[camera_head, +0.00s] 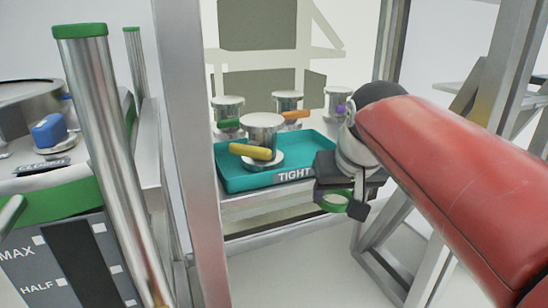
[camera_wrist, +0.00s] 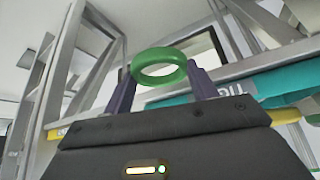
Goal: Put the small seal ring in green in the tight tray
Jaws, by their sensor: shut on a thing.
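A small green seal ring (camera_head: 333,203) is held in my gripper (camera_head: 345,206), in front of and to the right of the tight tray. In the wrist view the green ring (camera_wrist: 160,66) sits between the two dark fingers of my gripper (camera_wrist: 160,80), which is shut on it. The teal tray (camera_head: 230,181) is labelled TIGHT and stands on a metal frame left of my gripper. In the wrist view part of the tray (camera_wrist: 285,84) shows at the right, behind my gripper. My arm hides the area right of the tray.
A metal cylinder (camera_head: 264,133) with a yellow handle (camera_head: 250,151) stands in the tray. Several similar cylinders stand behind it, with green, orange and purple handles. A metal post (camera_head: 190,150) stands left of the tray. A blue object (camera_head: 48,130) lies on a bench at far left.

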